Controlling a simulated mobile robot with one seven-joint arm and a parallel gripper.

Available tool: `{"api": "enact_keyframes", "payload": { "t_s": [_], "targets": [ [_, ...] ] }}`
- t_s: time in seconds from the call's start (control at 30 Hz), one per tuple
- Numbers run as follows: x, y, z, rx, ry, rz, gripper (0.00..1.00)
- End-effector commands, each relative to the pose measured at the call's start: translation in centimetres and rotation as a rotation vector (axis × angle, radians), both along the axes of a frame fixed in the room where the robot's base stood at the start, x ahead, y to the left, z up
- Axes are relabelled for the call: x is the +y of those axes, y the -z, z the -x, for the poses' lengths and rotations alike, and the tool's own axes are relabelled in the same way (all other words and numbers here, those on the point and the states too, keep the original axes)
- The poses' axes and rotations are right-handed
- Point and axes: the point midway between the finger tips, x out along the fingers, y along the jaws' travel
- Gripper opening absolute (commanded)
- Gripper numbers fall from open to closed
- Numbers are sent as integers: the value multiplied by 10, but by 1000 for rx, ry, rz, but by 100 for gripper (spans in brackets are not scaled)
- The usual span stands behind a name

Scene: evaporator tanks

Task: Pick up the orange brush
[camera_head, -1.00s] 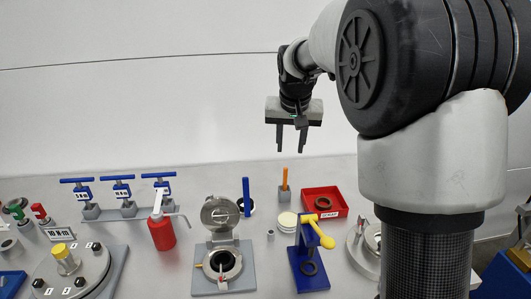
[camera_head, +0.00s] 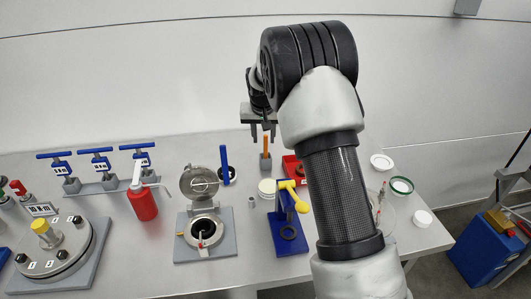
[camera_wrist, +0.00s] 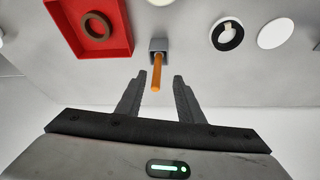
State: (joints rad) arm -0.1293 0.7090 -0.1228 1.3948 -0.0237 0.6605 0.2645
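The orange brush (camera_head: 266,147) stands upright in a small grey holder (camera_head: 265,163) toward the back of the table. In the wrist view the orange brush (camera_wrist: 157,73) points toward my gripper, with its far end in the grey holder (camera_wrist: 158,46). My gripper (camera_head: 262,140) is open and empty, pointing down above the brush. In the wrist view my gripper's two fingers (camera_wrist: 157,78) lie apart, one on each side of the brush's near end. I cannot tell exactly how far the fingertips are from it.
A red tray (camera_wrist: 121,47) with a brown ring (camera_wrist: 96,25) stands close beside the holder. A blue upright piece (camera_head: 225,160) is to its left. A blue stand with a yellow handle (camera_head: 292,195) is in front. My arm hides part of the red tray in the head view.

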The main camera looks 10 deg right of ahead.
Motion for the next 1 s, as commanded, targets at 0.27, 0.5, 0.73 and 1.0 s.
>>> {"api": "enact_keyframes", "payload": {
  "t_s": [0.27,0.5,0.73,1.0],
  "targets": [
    [-7,22,-12,3,1,0,34],
    [-10,48,-25,1,0,0,34],
    [-10,50,-26,-1,0,-1,34],
    [-10,50,-26,0,0,0,0]
  ]
}}
